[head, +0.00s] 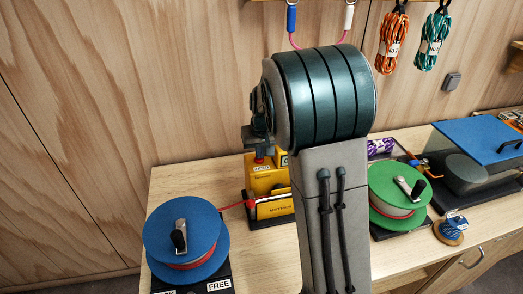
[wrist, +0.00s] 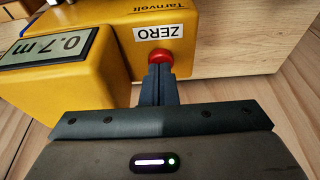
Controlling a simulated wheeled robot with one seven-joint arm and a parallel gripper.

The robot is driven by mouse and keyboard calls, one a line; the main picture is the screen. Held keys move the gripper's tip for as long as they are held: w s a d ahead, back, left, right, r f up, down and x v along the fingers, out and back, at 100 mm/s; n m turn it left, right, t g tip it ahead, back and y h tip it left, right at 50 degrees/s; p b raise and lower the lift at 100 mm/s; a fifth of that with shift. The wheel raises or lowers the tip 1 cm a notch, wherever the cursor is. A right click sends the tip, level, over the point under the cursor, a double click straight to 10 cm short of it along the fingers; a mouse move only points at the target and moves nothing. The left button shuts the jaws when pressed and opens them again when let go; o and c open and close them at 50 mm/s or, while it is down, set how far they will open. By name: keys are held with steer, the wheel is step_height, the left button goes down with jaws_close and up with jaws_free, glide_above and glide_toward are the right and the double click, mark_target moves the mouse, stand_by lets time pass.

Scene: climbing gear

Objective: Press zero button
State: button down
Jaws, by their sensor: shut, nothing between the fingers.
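The zero button (wrist: 161,56) is a red dome on the face of a yellow measuring device (wrist: 100,80), just below a white label reading ZERO. The device's display (wrist: 48,46) reads 0.7 m. My gripper (wrist: 160,72) is shut and empty, with its fingertips at the lower edge of the red button in the wrist view. I cannot tell whether they touch it. In the head view the yellow device (head: 265,178) stands on the bench behind my arm, which hides part of it. A bit of red shows at its top, near my gripper.
A blue reel (head: 190,235) stands left of the device, with a red cord (head: 232,205) running to it. A green reel (head: 400,190) is to the right. A case with a blue lid (head: 485,138) stands farther right. Ropes (head: 393,40) hang on the wall.

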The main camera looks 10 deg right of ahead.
steer(key=shift+f+b, duration=0.9)
steer(key=shift+b, duration=0.1)
steer(key=shift+s+f, duration=0.2)
steer(key=shift+r, duration=0.4)
step_height(320, 180, up, 5)
steer(key=shift+w+d+f+p, duration=0.1)
steer(key=shift+w+f+p, duration=0.05)
steer(key=shift+p, duration=1.05)
steer(key=b+v, duration=0.2)
steer(key=v, duration=0.7)
